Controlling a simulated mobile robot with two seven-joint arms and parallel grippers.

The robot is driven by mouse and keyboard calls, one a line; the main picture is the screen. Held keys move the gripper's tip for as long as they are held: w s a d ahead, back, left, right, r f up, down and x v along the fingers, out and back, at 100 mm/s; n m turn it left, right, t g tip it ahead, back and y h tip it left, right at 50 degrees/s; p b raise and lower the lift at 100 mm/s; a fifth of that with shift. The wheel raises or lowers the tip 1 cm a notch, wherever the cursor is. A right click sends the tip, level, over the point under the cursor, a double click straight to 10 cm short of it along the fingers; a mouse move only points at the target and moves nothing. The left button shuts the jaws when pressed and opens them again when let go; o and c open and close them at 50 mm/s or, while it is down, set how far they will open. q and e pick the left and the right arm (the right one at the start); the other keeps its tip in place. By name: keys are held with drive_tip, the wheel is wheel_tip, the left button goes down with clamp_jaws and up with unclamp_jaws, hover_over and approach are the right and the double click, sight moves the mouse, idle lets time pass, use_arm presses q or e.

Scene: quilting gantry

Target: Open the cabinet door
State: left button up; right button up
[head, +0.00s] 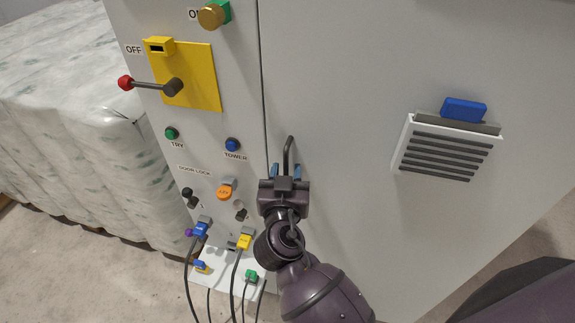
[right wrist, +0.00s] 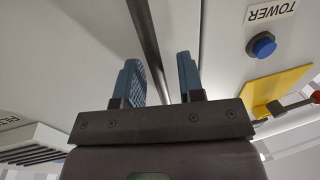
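The cabinet door (head: 345,80) is the large light grey panel to the right of the vertical seam in the head view. Its dark bar handle (head: 289,150) stands near the seam, its lower part hidden by my right gripper (head: 289,172). In the right wrist view the handle (right wrist: 147,40) runs between the two blue fingers of the right gripper (right wrist: 158,82). The fingers are apart, with a gap visible between the bar and the right-hand finger. The door looks shut. My left gripper is not in view.
Left of the seam is a control panel with a yellow plate (head: 205,90), a red-tipped lever (head: 125,83), a blue TOWER button (head: 232,144) and an orange DOOR LOCK part (head: 225,191). Cables hang below. A vent (head: 445,150) juts from the door. A wrapped bale (head: 70,110) stands left.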

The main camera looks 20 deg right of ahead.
idle(0.3)
clamp_jaws()
idle(0.3)
